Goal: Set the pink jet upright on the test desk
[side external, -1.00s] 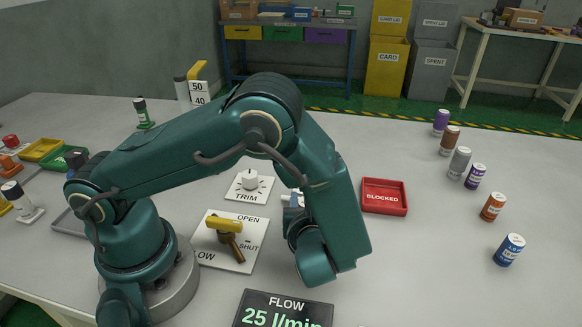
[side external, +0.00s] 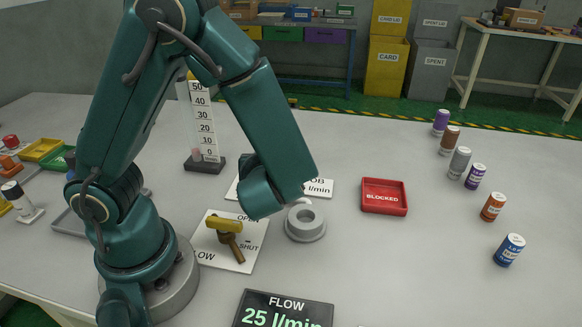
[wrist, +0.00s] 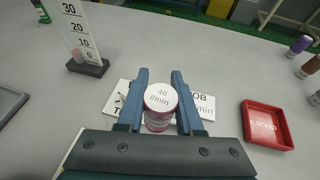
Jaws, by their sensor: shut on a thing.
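In the wrist view my gripper (wrist: 160,74) is shut on the pink jet (wrist: 157,122), a short cylinder with a pinkish-red side and a round white top marked "40 l/min". The jet stands between the two blue fingers, its top facing the camera. In the side view my wrist link hides the fingers and the jet. A grey ring-shaped fitting (side external: 305,223) with a round hole stands on the light grey test desk (side external: 430,265), just right of my wrist link.
A valve panel (side external: 215,258) with a yellow handle and a flow display (side external: 285,312) reading 25 l/min lie in front. A flow gauge (side external: 205,135) stands behind. A red BLOCKED tray (side external: 384,197) is at the right, with several canisters (side external: 475,177) beyond. Desk between is clear.

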